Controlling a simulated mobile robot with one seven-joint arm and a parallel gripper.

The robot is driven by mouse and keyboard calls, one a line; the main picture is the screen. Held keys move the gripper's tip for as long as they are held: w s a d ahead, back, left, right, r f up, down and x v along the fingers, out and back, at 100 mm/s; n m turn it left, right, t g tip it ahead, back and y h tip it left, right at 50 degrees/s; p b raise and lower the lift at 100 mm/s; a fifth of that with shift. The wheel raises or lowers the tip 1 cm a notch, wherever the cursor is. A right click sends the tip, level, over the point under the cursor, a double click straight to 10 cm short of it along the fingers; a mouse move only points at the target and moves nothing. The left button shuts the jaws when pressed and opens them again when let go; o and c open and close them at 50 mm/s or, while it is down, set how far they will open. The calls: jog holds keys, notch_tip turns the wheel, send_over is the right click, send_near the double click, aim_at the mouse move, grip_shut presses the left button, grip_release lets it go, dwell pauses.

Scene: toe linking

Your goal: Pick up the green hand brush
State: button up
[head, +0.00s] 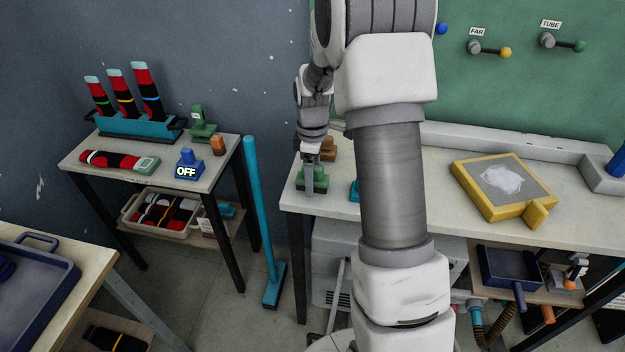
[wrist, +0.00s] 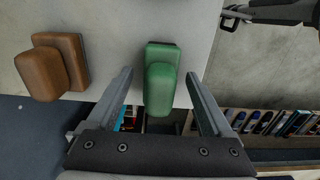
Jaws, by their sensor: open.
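The green hand brush (wrist: 160,80) lies near the edge of the pale tabletop in the wrist view, with a rounded handle on a block. In the head view the green hand brush (head: 320,182) is partly hidden behind my gripper (head: 309,188). My gripper (wrist: 159,74) is open, with one finger on each side of the brush. A small gap shows on both sides, so the fingers do not appear to touch it. How high the fingertips are relative to the tabletop is hard to tell.
A brown brush-like block (wrist: 58,66) lies left of the green one. A blue object (head: 355,190) on the tabletop is mostly hidden by my arm. A yellow-framed board (head: 485,208) lies farther right.

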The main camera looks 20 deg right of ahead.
jog(key=shift+f, duration=0.25)
grip_shut()
jog(key=shift+r, duration=0.15)
notch_tip(320, 180, up, 4)
jog(key=shift+w+f+p, duration=0.1)
jog(key=shift+p, duration=0.3)
jog(key=s+d+r, duration=0.2)
jog(key=d, duration=0.1)
jog(key=s+d+r, duration=0.2)
jog(key=d, duration=0.1)
jog(key=s+d+r+p, duration=0.1)
jog(key=s+d+r, duration=0.1)
jog(key=d+r, duration=0.1)
jog(key=shift+d, duration=0.6)
